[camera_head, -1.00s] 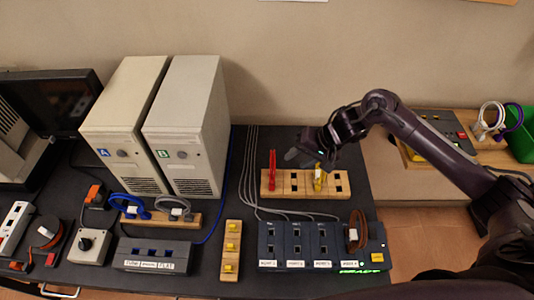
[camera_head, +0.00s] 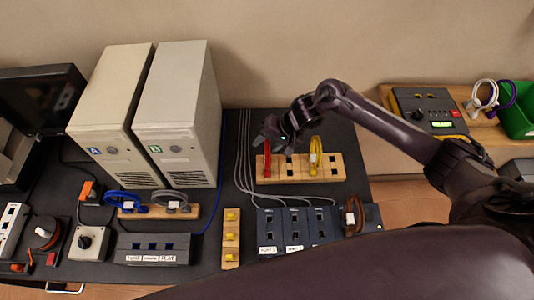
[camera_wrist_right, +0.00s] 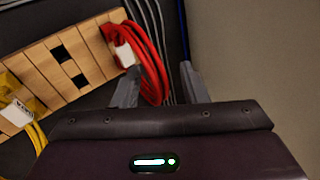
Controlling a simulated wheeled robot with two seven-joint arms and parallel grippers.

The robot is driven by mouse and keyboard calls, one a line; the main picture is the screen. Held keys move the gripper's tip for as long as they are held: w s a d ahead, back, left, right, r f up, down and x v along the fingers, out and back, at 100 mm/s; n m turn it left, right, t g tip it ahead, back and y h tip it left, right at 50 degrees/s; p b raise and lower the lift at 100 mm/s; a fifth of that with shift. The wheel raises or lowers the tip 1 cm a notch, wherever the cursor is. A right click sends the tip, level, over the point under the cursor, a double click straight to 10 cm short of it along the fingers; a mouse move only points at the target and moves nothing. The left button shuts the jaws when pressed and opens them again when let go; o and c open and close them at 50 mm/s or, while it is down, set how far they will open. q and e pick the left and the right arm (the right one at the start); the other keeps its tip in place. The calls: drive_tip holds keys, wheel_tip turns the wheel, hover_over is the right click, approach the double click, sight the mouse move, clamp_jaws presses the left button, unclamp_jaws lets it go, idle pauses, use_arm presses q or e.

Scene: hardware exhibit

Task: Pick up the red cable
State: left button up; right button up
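The red cable (camera_head: 264,160) is a coil standing in the left end of a wooden slotted block (camera_head: 328,170) at the back of the dark table. In the right wrist view the red cable (camera_wrist_right: 150,62) shows as a loop with a white tag. My right gripper (camera_head: 270,132) is at the top of the red cable. In the wrist view its two fingers (camera_wrist_right: 158,85) are apart, with part of the loop between them; I see no grip on it. My left gripper is not in view.
A yellow cable (camera_head: 316,152) stands in the same block, right of the red one. Two beige computer towers (camera_head: 180,110) stand to the left. Dark port boxes (camera_head: 295,228) and a brown cable (camera_head: 353,214) are in front. My own dark arm part covers the lower right.

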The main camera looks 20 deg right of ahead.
drive_tip(key=shift+s, duration=0.1)
clamp_jaws()
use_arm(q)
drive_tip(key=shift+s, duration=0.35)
use_arm(e)
drive_tip(key=shift+r, duration=0.15)
